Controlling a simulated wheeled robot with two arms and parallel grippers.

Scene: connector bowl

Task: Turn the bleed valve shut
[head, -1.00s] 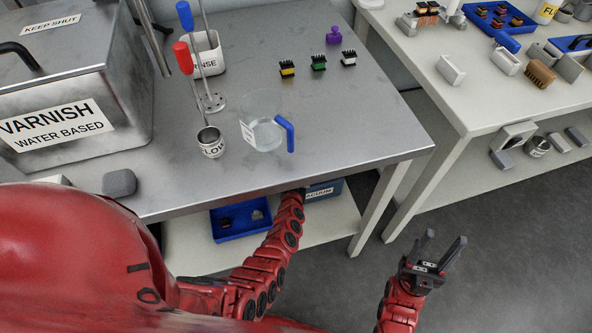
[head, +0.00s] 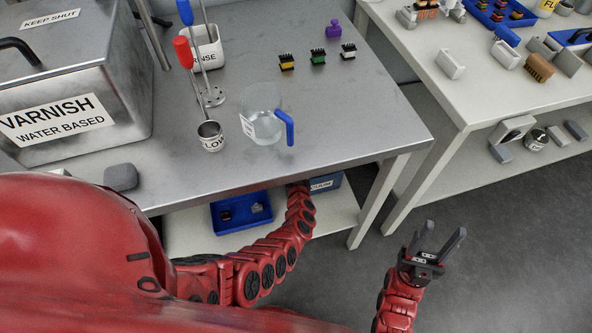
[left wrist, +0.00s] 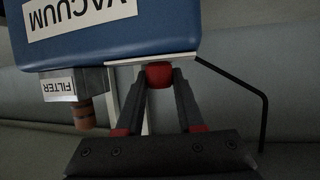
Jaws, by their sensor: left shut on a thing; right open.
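The blue vacuum unit (left wrist: 130,30) fills the top of the left wrist view, its VACUUM label upside down. A red knob (left wrist: 159,73), which looks like the bleed valve, is at the unit's lower edge. My left gripper (left wrist: 159,84) is shut on this knob, a fingertip on each side. Its turn angle cannot be told. In the head view the vacuum unit (head: 325,184) shows partly under the bench top, and my left gripper is hidden there. My right gripper (head: 444,230) is open and empty above the floor, right of the bench.
A FILTER part (left wrist: 75,85) with a brownish cap and a thin black bent rod (left wrist: 250,85) flank the knob. A blue tray (head: 240,211) sits on the lower shelf. The steel bench top (head: 350,120) overhangs the left arm. A clear jug (head: 262,115) stands near its front edge.

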